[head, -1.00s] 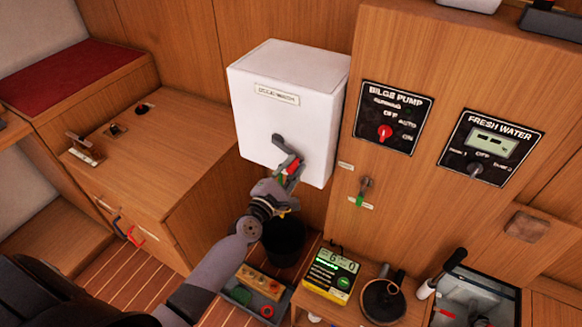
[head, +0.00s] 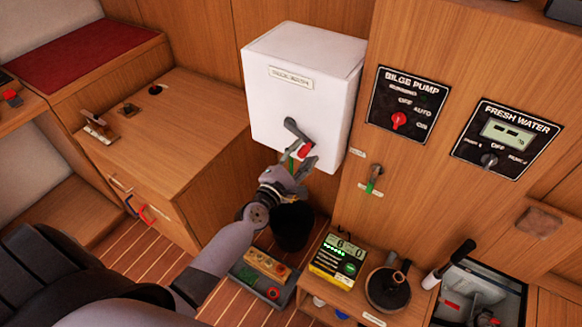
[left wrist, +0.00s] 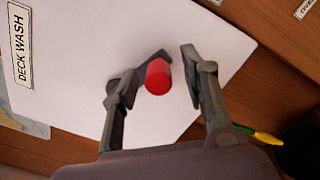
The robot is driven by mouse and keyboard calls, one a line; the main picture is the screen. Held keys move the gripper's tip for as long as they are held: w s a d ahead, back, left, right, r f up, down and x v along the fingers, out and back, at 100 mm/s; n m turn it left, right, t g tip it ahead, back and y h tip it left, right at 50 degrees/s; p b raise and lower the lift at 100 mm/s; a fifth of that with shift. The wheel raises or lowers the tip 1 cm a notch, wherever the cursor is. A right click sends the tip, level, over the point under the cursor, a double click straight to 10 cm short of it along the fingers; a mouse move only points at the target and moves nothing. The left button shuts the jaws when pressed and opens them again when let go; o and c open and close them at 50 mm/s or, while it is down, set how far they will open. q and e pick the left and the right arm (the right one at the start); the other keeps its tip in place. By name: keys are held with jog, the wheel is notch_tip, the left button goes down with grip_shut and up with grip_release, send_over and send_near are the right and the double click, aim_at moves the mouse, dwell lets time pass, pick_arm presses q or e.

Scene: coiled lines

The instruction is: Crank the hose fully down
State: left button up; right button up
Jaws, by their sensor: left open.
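The white box labelled DECK WASH (head: 300,90) is on the wooden wall and also shows in the left wrist view (left wrist: 200,30). A grey crank arm (head: 296,130) on its front ends in a red knob (head: 305,150). My left gripper (head: 298,163) is open at the knob. In the left wrist view the red knob (left wrist: 158,77) lies between the spread fingers (left wrist: 170,70), with gaps visible. A green hose with a yellow tip (left wrist: 257,135) hangs under the box, partly hidden by my gripper. My right gripper is out of view.
A black bucket (head: 292,228) stands below the box. A tray with a small control block (head: 262,276), a green-lit counter (head: 338,262) and a round dark pot (head: 388,288) are close by. A small wall lever (head: 374,178) is right of the box.

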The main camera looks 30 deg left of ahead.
pick_arm(q)
jog(key=s, duration=1)
jog(key=shift+s+a, duration=0.35)
jog(key=shift+a, duration=0.05)
jog(key=s+f+m+g, duration=0.3)
jog(key=s+f+m, duration=0.15)
jog(key=f, duration=0.65)
jog(key=s+f+m+g, duration=0.25)
jog(key=f+m, duration=0.25)
jog(key=f, duration=0.6)
jog(key=s+f+m+g, duration=0.3)
jog(key=s+f+m, duration=0.2)
jog(key=f, duration=0.5)
jog(key=s+d+f+m+g, duration=0.1)
jog(key=s+f+m+g, duration=0.3)
jog(key=s, duration=1)
jog(key=s+f+m+g+y, duration=0.1)
jog(key=s+f+m+g, duration=0.3)
jog(key=s+f+m, duration=0.5)
jog(key=s+f, duration=0.4)
jog(key=shift+s+d+f, duration=0.2)
jog(key=shift+s+d, duration=0.15)
jog(key=shift+s, duration=0.05)
jog(key=shift+g, duration=0.25)
